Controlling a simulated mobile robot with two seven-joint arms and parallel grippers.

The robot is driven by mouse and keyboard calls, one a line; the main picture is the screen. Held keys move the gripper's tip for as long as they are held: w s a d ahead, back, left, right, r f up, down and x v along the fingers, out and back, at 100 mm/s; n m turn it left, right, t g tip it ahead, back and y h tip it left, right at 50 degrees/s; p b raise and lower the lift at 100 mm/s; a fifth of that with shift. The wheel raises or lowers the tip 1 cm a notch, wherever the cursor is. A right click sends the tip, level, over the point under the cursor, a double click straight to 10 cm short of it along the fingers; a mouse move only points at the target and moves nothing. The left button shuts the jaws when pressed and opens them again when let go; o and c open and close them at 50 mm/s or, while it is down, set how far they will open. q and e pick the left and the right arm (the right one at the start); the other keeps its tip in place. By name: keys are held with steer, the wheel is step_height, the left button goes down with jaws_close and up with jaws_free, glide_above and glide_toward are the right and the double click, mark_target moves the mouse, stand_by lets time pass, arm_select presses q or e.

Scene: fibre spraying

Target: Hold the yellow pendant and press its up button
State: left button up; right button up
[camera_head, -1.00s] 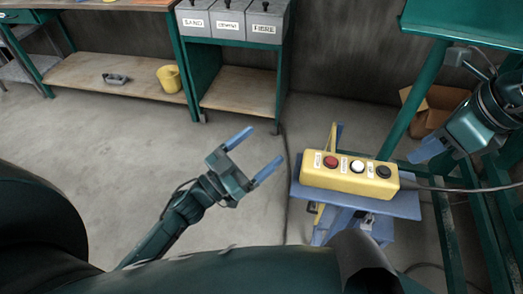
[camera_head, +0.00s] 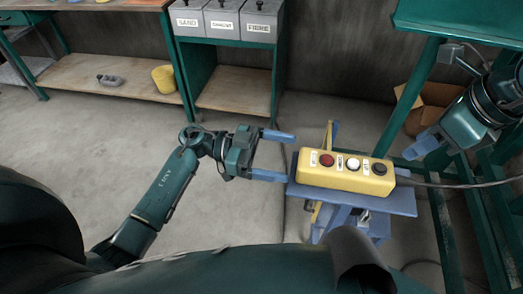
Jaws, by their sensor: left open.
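The yellow pendant (camera_head: 345,180) lies on a small blue stand (camera_head: 400,203), right of the middle. Its top face carries a red, a white and a black button, each with a small label too small to read surely. A cable leaves its right end. My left gripper (camera_head: 283,155) is open and level, with its two blue fingers pointing right at the pendant's left end. The fingertips are close to that end; I cannot tell whether the nearer one touches it. My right gripper (camera_head: 425,147) is at the right, above and beyond the pendant; its finger opening is not clear.
Green frame posts (camera_head: 408,100) and a green shelf (camera_head: 460,18) stand at the right, with a cardboard box (camera_head: 432,108) behind. Grey labelled bins (camera_head: 222,22) stand on a green rack at the back. A yellow bucket (camera_head: 165,79) sits on a low shelf. The floor at left is clear.

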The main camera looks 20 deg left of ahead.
mark_target(319, 160)
arm_select(q)
steer(key=d, duration=0.8)
steer(key=shift+w+d, duration=0.15)
steer(key=shift+w, duration=0.25)
steer(key=shift+c, duration=0.4)
steer(key=c, duration=1.2)
steer(key=shift+c, duration=0.2)
arm_select(e)
jaws_close()
